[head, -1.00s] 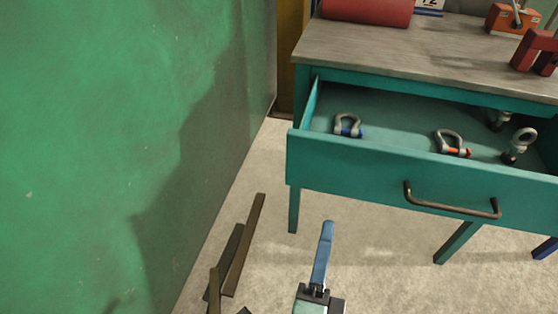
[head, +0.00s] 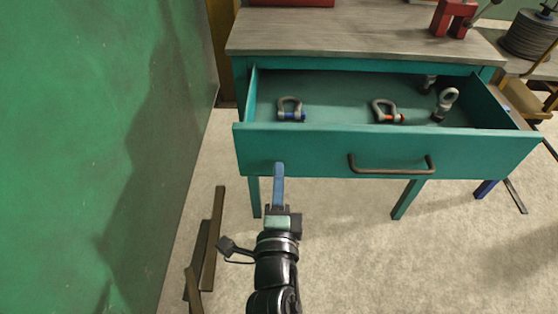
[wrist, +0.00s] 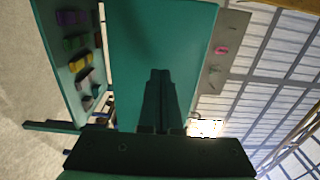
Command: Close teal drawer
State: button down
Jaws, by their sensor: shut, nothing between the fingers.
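The teal drawer (head: 310,155) stands pulled out of the teal workbench in the head view, its inside showing. My gripper (head: 279,168), with blue fingers, is shut and empty. Its tip overlaps the lower left part of the drawer front, left of the handle; I cannot tell whether it touches. In the wrist view the closed fingers (wrist: 160,75) point at a broad teal panel (wrist: 190,40), which looks like the drawer front. The handle does not show clearly there.
Shackles (head: 290,110) and eye bolts lie in the drawer. A grey bench top (head: 340,35) is above it, with a red clamp (head: 453,15). A green wall (head: 80,130) stands left. Dark strips (head: 212,240) lie on the floor.

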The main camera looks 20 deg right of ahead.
jog(key=shift+x, duration=1.35)
